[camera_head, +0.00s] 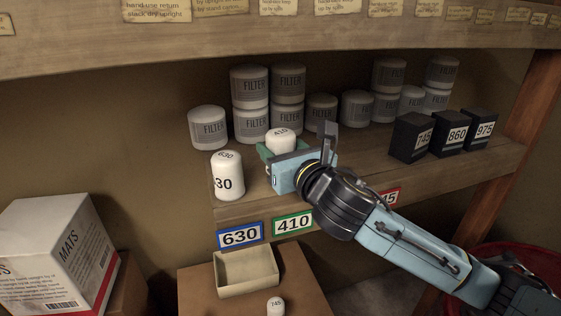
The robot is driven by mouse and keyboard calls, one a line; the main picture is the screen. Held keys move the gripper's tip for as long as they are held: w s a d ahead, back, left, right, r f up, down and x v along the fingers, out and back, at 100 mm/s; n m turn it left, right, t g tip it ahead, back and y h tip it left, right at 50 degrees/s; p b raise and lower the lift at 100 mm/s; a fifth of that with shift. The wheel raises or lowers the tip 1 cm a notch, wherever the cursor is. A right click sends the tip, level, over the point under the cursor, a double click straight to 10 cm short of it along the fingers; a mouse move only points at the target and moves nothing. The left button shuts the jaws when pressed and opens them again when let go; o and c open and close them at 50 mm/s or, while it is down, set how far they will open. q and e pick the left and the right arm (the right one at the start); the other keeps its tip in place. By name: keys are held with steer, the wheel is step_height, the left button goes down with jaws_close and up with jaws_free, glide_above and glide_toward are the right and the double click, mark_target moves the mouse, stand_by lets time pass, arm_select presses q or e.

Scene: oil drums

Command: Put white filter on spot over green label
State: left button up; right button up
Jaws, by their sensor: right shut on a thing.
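A white filter (281,141) marked 410 is in the jaws of my right gripper (290,154), near the front of the wooden shelf (470,165). The gripper hides its lower part, so I cannot tell whether it touches the shelf. The green label (293,224) reading 410 is on the shelf's front edge, below the gripper. Another white filter (228,178), marked 630, stands upright on the shelf to the left, above the blue label (240,236) reading 630. My left gripper is not in view.
Grey filter cans (250,122), some stacked, stand behind. Black boxes (410,138) stand at right. My right arm partly covers a red label (390,196). Below are an open tray (246,273), a small white filter (276,306) marked 745 and a MATS carton (55,255).

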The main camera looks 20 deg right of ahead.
steer(key=shift+f, duration=1.25)
steer(key=shift+f, duration=0.15)
steer(key=o, duration=1.1)
steer(key=shift+f, duration=0.1)
steer(key=shift+r, duration=0.2)
steer(key=s, duration=0.4)
steer(key=s+d+p, duration=0.1)
steer(key=s, duration=0.3)
steer(key=s+d, duration=0.1)
steer(key=s, duration=0.3)
steer(key=shift+d+p, duration=0.15)
steer(key=shift+p, duration=0.15)
